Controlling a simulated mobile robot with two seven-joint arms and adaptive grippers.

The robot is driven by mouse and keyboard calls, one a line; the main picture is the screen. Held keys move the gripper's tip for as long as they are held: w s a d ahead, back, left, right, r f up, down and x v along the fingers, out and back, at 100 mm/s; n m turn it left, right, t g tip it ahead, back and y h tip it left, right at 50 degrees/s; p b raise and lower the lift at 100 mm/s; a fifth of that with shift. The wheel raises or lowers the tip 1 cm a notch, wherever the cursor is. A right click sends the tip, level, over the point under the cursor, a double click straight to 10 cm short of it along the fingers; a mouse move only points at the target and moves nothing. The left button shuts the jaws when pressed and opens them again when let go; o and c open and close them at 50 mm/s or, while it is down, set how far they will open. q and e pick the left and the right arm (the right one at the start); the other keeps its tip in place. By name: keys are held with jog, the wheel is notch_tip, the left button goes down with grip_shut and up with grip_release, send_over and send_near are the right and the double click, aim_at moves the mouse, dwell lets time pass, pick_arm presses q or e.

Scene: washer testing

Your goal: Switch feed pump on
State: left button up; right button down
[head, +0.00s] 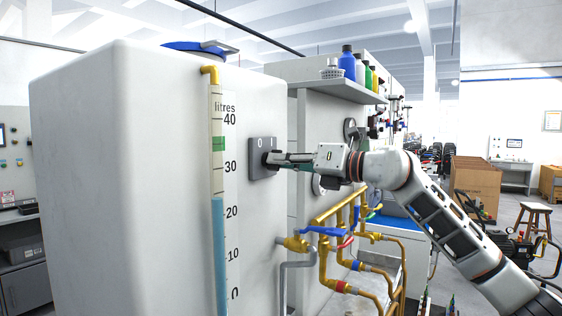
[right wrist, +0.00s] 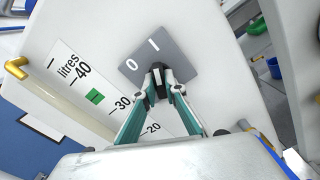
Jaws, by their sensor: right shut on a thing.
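The pump switch is a grey plate (head: 256,170) marked 0 and I on the front of the white tank (head: 130,180). The plate also shows in the right wrist view (right wrist: 133,70). Its black knob (right wrist: 157,75) sits below the two marks. My right gripper (head: 272,160) reaches in from the right, and its fingertips are shut on the knob, as the right wrist view (right wrist: 162,88) shows. The fingers hide much of the knob, so I cannot tell which mark it points to. My left gripper is not in view.
A level tube (head: 218,240) beside a litres scale shows blue liquid a little above 20; a green band sits higher. Brass pipes (head: 322,260) with a blue-handled valve (head: 325,231) lie below my right arm. A shelf (head: 335,88) with bottles is above it.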

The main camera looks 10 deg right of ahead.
jog(key=shift+r+m, duration=0.15)
jog(key=shift+m, duration=0.15)
jog(key=c, duration=2.1)
grip_release()
jog(key=shift+s+d, duration=0.1)
jog(key=shift+d, duration=0.05)
jog(key=v, duration=1.1)
jog(key=shift+s+d, duration=0.2)
jog(key=shift+s, duration=0.1)
